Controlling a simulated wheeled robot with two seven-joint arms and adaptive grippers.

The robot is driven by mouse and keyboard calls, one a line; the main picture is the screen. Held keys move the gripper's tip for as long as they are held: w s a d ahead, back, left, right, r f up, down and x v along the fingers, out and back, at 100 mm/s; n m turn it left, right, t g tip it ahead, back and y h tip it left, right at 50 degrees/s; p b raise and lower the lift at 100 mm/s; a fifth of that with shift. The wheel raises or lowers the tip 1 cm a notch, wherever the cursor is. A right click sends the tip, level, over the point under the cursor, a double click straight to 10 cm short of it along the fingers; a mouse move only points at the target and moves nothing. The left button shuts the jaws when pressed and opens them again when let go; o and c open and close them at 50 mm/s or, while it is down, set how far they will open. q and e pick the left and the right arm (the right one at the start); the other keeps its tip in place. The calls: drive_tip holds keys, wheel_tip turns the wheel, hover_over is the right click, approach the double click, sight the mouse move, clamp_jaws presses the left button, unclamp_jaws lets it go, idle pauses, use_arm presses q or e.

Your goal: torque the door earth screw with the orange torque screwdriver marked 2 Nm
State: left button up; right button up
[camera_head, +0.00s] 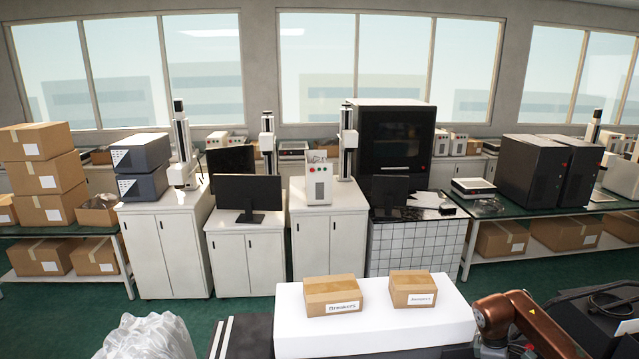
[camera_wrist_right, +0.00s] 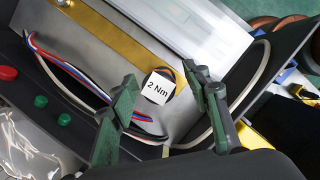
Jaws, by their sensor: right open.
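In the right wrist view, a white tag marked "2 Nm" (camera_wrist_right: 157,88) shows between the fingers of my right gripper (camera_wrist_right: 160,76). A small dark rounded part shows behind the tag; I cannot tell how much of it is the screwdriver, and no orange handle shows clearly. The gripper's two dark green fingers are apart, one on each side of the tag. I cannot tell whether they touch anything. I cannot pick out the door earth screw. In the head view, my orange-brown right arm shows at the lower right. My left gripper is not in view.
In the wrist view, a brass-coloured strip (camera_wrist_right: 112,36) crosses a grey plate, with coloured wires (camera_wrist_right: 68,80) at left. A red button (camera_wrist_right: 8,73) and green ones lie further left. In the head view, two small cartons (camera_head: 332,295) stand on a white surface (camera_head: 455,325).

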drive_tip(key=p+v, duration=0.3)
drive_tip(key=v, duration=0.3)
drive_tip(key=shift+r, duration=0.35)
drive_tip(key=shift+a, duration=0.15)
